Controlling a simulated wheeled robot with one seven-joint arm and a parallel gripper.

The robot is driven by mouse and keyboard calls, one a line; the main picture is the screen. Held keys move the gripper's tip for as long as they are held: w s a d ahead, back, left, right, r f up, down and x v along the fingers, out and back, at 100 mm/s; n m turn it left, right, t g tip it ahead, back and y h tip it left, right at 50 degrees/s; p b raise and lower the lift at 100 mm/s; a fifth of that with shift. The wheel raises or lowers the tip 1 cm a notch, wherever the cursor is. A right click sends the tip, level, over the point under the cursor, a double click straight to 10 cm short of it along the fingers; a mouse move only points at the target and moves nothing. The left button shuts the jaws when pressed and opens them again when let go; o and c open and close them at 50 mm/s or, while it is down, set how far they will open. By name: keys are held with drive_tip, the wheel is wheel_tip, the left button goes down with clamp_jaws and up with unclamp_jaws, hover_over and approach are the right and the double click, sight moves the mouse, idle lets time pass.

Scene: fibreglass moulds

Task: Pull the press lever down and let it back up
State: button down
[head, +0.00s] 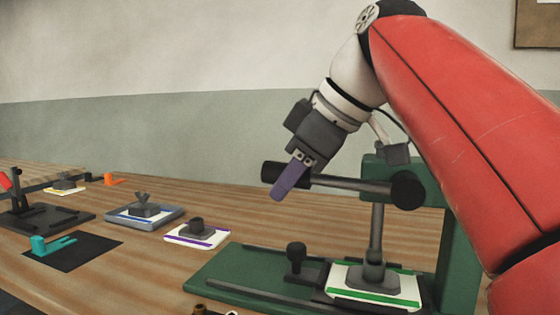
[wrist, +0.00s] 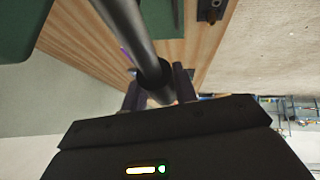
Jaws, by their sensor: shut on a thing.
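The press (head: 444,220) is green and stands at the right of the bench in the head view. Its dark lever (head: 345,183) sticks out to the left from a round black hub (head: 407,190) and lies close to level. My gripper (head: 290,182), with purple fingers, is shut on the lever near its thick end grip. In the wrist view the lever (wrist: 125,28) runs down between the two fingers (wrist: 160,85). The press ram (head: 375,235) reaches down to a grey part on a white, green-striped plate (head: 350,291). The far finger is mostly hidden in the head view.
A black knob (head: 296,256) stands on the green press base (head: 225,270). To the left are a purple-striped plate (head: 186,239), a blue-grey tray (head: 120,219), a teal piece (head: 40,244) on a dark mat and a red-handled clamp (head: 15,185).

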drive_tip(key=shift+f, duration=0.65)
drive_tip(key=c, duration=1.1)
unclamp_jaws()
drive_tip(key=shift+s+d+r, duration=0.15)
drive_tip(key=shift+r, duration=0.45)
drive_tip(key=p+v, duration=0.1)
drive_tip(key=v, duration=0.3)
drive_tip(key=shift+d+r, duration=0.1)
drive_tip(key=shift+r, duration=0.15)
drive_tip(key=shift+v, duration=1.15)
drive_tip(key=shift+d, duration=0.1)
